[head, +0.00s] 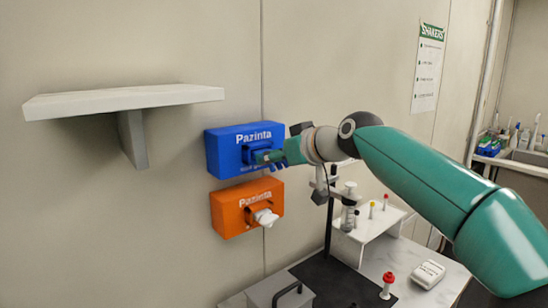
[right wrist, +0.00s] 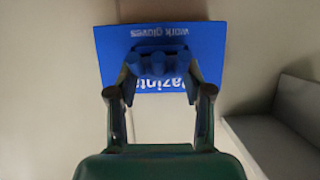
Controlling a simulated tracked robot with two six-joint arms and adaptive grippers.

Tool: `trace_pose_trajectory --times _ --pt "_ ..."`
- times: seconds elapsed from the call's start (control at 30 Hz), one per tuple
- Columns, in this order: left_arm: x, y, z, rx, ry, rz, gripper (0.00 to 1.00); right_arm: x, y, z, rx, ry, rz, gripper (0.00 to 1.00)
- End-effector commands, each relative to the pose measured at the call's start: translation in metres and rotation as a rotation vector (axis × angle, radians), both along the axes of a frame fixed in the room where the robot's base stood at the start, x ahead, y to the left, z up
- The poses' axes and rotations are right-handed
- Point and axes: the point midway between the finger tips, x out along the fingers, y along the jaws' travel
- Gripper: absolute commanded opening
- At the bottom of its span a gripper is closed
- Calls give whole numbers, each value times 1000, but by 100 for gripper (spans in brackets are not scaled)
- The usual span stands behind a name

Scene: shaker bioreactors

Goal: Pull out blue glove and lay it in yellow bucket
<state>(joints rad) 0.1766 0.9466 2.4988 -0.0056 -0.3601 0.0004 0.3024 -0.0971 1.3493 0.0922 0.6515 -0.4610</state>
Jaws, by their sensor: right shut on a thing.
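A blue glove box (head: 222,153) marked Pazinta is fixed to the wall. It shows upside down in the right wrist view (right wrist: 112,42), with "work gloves" on it. My right gripper (head: 268,157) is at the front of this box. In the right wrist view its fingers (right wrist: 160,70) are shut on the blue glove (right wrist: 158,60) at the box's opening. Fingers of the glove hang below the gripper in the head view (head: 278,167). I cannot tell how much of the glove is still inside the box. The yellow bucket and my left gripper are not in view.
An orange box (head: 228,215) with a white glove (head: 265,217) sits just below the blue box. A pale wall shelf (head: 125,98) is at the left. Below right, a bench (head: 405,290) holds a stand, bottles and a small white device (head: 428,274).

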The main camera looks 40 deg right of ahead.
Motion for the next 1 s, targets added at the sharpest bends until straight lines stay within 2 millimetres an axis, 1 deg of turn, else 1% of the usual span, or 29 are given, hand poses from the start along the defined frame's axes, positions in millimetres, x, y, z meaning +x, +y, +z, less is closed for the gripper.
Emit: trace_pose_trajectory --times 1.0 --pt "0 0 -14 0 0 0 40 -22 2 0 0 0 0 34"
